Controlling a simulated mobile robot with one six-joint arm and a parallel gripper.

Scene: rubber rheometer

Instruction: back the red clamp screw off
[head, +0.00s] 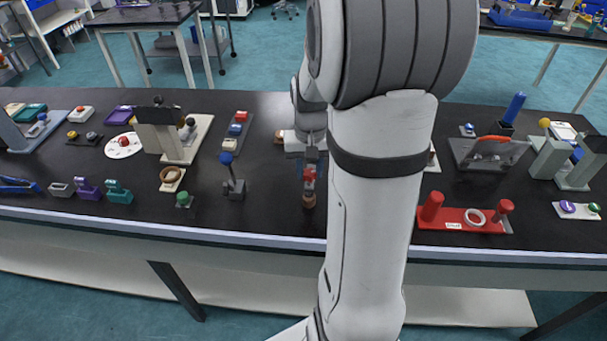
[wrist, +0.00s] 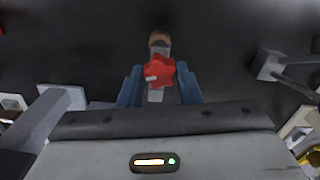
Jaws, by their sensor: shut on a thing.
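The red clamp screw (wrist: 159,70) shows in the wrist view as a lobed, star-shaped red knob. My gripper (wrist: 160,86) has its two blue fingers on either side of the knob, shut on it. In the head view the red knob (head: 309,174) sits between the fingertips of my gripper (head: 309,168), near the front of the black bench. A grey part with a brown rounded end (wrist: 159,40) lies beyond the knob in the wrist view. The rest of what the screw belongs to is hidden under my gripper.
A blue-knobbed grey stand (head: 235,188) and a green-knobbed block (head: 184,201) stand to the left. A red fixture with a white ring (head: 460,218) lies right of my arm. My arm hides part of the bench (head: 270,215).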

